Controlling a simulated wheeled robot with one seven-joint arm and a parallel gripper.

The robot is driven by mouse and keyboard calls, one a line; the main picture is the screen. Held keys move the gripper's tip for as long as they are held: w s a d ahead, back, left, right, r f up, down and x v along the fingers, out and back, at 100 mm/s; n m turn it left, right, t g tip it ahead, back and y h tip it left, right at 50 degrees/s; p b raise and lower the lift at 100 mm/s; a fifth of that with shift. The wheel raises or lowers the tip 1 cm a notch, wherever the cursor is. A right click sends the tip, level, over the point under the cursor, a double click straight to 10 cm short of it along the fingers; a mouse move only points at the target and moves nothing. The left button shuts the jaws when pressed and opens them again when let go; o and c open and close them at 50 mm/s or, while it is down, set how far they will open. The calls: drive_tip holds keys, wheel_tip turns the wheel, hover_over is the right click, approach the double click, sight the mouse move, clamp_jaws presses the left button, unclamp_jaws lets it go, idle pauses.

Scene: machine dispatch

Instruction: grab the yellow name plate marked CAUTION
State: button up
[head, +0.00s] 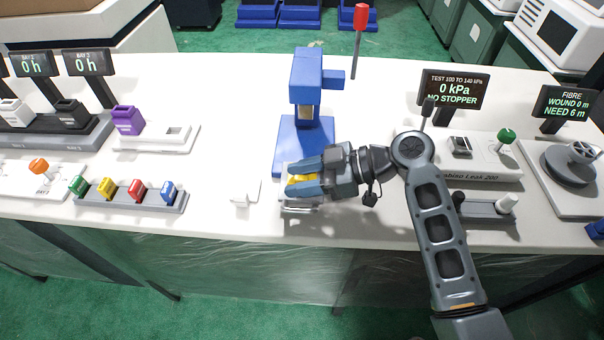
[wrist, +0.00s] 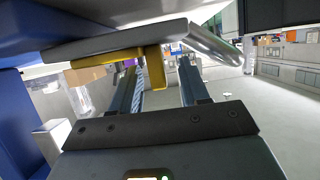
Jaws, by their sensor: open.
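A yellow piece (head: 302,179) shows between the fingers of my gripper (head: 291,178), at the front foot of the blue press. I cannot read any CAUTION marking on it, and much of it is hidden by the fingers. In the wrist view, the yellow piece (wrist: 90,76) lies under a grey plate, with a tab reaching down between the two fingers. My gripper (wrist: 158,62) is open there, with a gap beside the tab. I cannot tell whether either finger touches it.
The blue press (head: 306,85) stands just behind my gripper, with a red-knobbed lever (head: 360,18). A small white block (head: 245,192) is to the left. The leak tester (head: 480,165) is to the right.

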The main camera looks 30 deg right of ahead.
clamp_jaws()
idle(0.3)
drive_tip(key=shift+r, duration=0.15)
